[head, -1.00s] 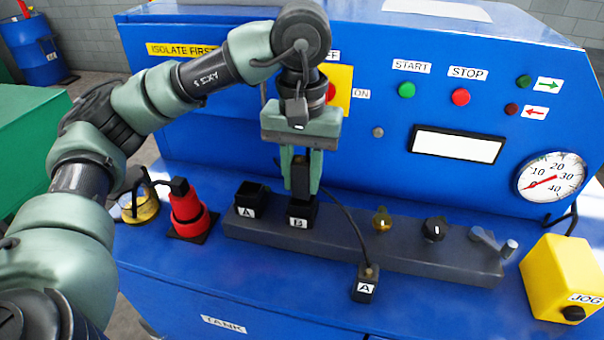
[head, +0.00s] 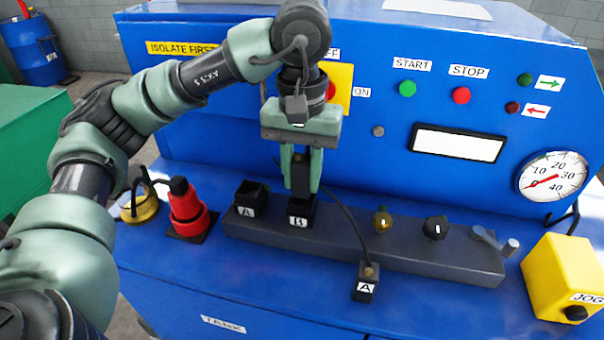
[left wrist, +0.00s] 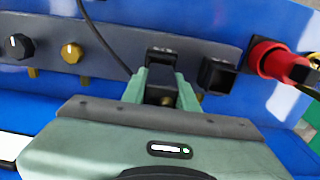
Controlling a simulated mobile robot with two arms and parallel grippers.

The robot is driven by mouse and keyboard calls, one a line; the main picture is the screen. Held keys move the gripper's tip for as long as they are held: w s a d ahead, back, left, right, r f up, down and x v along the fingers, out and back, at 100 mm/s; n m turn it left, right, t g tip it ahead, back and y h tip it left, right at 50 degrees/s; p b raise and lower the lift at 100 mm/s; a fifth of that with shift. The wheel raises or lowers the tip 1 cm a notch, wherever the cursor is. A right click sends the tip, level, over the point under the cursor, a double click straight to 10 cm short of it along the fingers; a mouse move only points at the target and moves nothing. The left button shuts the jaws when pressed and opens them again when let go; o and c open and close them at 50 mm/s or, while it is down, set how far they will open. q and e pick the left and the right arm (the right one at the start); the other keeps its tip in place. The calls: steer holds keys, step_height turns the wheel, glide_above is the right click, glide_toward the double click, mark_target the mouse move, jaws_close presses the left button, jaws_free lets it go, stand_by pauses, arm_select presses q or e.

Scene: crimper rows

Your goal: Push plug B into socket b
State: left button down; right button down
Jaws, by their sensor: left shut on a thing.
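Socket b (head: 299,221) is a black square box with a white B label, on the dark grey rail. It also shows in the left wrist view (left wrist: 162,56). My left gripper (head: 303,188) is directly above it, pointing down, its fingertips at the socket's rim. It is shut on plug B (head: 301,174), a dark body mostly hidden between the green fingers. Plug B is lined up over the socket opening; how deep it sits I cannot tell. In the left wrist view the fingertips (left wrist: 162,88) flank the plug next to the socket. My right gripper is not in view.
Socket A (head: 246,212) stands just left of socket b. A red cone-shaped part (head: 186,208) is at left; a brass knob (head: 382,220) and black knob (head: 435,228) are at right.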

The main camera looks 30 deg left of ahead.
mark_target(302, 159)
arm_select(q)
steer(key=shift+b, duration=0.45)
stand_by(0.8)
steer(key=shift+f, duration=0.2)
steer(key=shift+f+b, duration=0.35)
steer(key=shift+b, duration=0.15)
steer(key=shift+f+b, duration=0.6)
steer(key=c, duration=1)
jaws_free()
step_height(302, 159, up, 8)
steer(key=shift+f+p, duration=0.1)
steer(key=shift+p, duration=0.3)
